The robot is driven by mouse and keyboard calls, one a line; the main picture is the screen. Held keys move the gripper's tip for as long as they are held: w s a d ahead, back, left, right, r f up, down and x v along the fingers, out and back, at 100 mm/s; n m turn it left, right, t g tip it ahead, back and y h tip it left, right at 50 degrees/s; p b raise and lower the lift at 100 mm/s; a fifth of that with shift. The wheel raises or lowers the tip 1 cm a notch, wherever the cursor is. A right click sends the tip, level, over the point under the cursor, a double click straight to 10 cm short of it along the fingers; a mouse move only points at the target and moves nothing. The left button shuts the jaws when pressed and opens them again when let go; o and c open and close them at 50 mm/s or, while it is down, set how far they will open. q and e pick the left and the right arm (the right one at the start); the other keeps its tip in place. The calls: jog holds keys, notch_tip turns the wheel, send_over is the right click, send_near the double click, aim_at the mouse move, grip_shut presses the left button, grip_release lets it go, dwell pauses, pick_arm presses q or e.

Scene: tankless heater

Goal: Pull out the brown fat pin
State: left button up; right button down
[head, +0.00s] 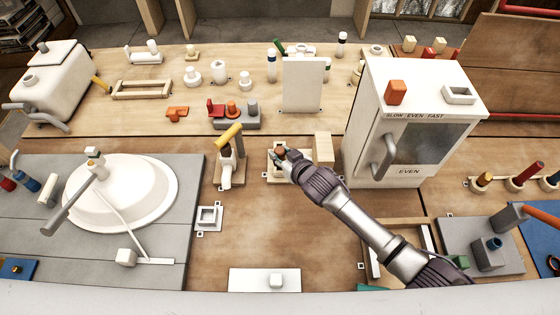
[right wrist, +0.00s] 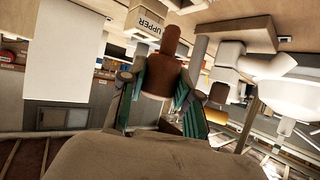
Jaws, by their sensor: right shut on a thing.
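The brown fat pin (right wrist: 164,68) stands between the fingers of my right gripper (right wrist: 158,105) in the right wrist view. The fingers are shut on it from both sides, and its narrower round end sticks out past them. I cannot tell how far the pin sits in the block. My left gripper is in neither view.
A white oven-like box (head: 408,110) stands close to the right of my right arm. A wooden stand with a yellow-handled white part (head: 228,150) is left of the gripper. A white upright panel (head: 303,84) is behind. The tabletop in front of the block is partly clear.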

jog(key=shift+r+p, duration=1.05)
jog(key=shift+r, duration=0.3)
